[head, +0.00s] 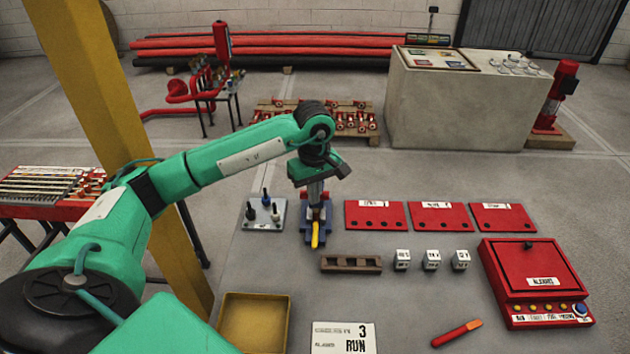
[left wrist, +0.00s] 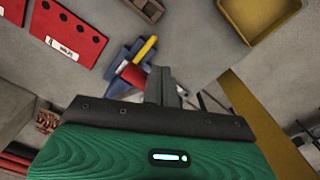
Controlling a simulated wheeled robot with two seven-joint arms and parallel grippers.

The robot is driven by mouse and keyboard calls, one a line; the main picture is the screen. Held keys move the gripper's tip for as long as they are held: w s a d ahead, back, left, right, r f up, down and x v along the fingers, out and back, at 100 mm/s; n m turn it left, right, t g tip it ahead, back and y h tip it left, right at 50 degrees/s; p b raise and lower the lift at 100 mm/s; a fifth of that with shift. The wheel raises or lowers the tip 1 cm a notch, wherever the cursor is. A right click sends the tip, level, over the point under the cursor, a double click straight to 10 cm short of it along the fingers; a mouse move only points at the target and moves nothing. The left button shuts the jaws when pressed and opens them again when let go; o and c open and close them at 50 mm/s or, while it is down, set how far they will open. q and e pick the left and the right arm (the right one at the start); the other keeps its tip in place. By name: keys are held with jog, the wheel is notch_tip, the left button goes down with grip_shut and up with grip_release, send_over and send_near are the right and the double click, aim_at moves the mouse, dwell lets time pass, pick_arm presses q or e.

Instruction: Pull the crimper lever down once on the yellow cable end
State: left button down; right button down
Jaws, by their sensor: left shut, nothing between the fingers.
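The crimper (head: 308,230) is a blue tool with a red lever, standing on the grey table near the middle of the head view. It also shows in the left wrist view, blue body (left wrist: 118,62) and red lever (left wrist: 132,76). The yellow cable end (head: 315,238) sticks out of its front, and it shows in the left wrist view (left wrist: 146,48). My left gripper (head: 316,202) points down over the crimper, its fingers shut and empty. In the left wrist view the fingers (left wrist: 162,78) are beside the red lever; contact is not clear. My right gripper is not visible.
A grey plate with dark pegs (head: 262,214) stands just left of the crimper. Red panels (head: 375,215) lie to its right. A wooden rack (head: 350,264) and white blocks (head: 402,260) sit in front. A yellow tray (head: 252,301) is at the front left.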

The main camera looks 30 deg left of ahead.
pick_arm(q)
notch_tip(320, 180, up, 7)
jog(key=p, duration=0.2)
jog(key=shift+p, duration=0.4)
jog(key=shift+s, duration=0.1)
dwell(0.4)
